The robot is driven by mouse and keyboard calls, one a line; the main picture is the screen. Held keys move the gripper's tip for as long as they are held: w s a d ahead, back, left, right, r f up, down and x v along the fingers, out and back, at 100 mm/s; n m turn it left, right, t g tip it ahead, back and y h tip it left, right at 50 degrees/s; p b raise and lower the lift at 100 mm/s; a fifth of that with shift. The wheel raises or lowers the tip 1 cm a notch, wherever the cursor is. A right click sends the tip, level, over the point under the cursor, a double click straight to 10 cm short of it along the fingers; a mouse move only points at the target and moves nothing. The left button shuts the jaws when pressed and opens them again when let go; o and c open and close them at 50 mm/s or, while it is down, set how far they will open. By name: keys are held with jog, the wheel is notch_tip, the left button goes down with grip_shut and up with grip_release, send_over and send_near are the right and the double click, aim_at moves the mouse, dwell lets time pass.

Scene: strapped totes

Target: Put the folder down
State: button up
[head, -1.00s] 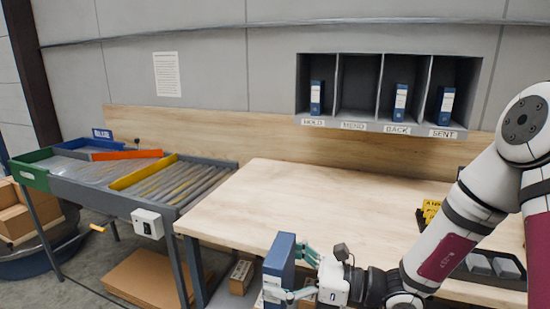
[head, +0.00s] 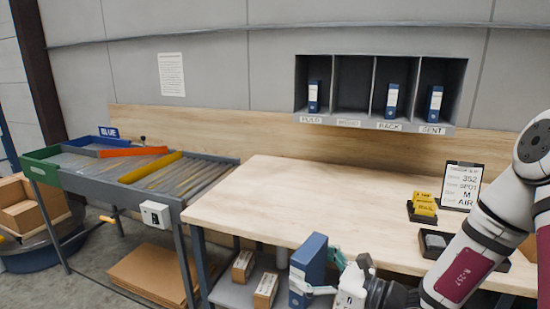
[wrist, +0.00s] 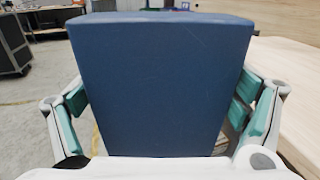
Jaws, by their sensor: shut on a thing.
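A blue folder (head: 308,264) stands upright in my gripper (head: 322,278) at the front edge of the workbench in the head view. In the wrist view the folder (wrist: 160,80) fills the middle, with a teal-padded finger of my gripper (wrist: 160,115) on each side. My gripper is shut on it. The folder's lower end is partly hidden by the fingers and the picture edge. I cannot tell whether it touches anything below. The wooden workbench (head: 270,195) has a wide bare top behind the folder.
A wall rack (head: 352,85) holds three blue folders in labelled compartments; the second from left is empty. A yellow card holder (head: 424,205), a dark tray (head: 430,238) and a clipboard (head: 461,187) are on the bench's right. A roller conveyor (head: 120,170) stands left. Boxes (head: 243,266) sit on a lower shelf (head: 228,292).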

jog(key=w+d+f+m+t+h, duration=0.2)
jog(key=d+f+m+t+h, duration=0.3)
jog(key=d, duration=0.6)
jog(key=shift+f+h, duration=0.5)
jog(key=shift+f, duration=0.2)
jog(key=shift+w+d, duration=0.15)
jog(key=shift+d, duration=0.05)
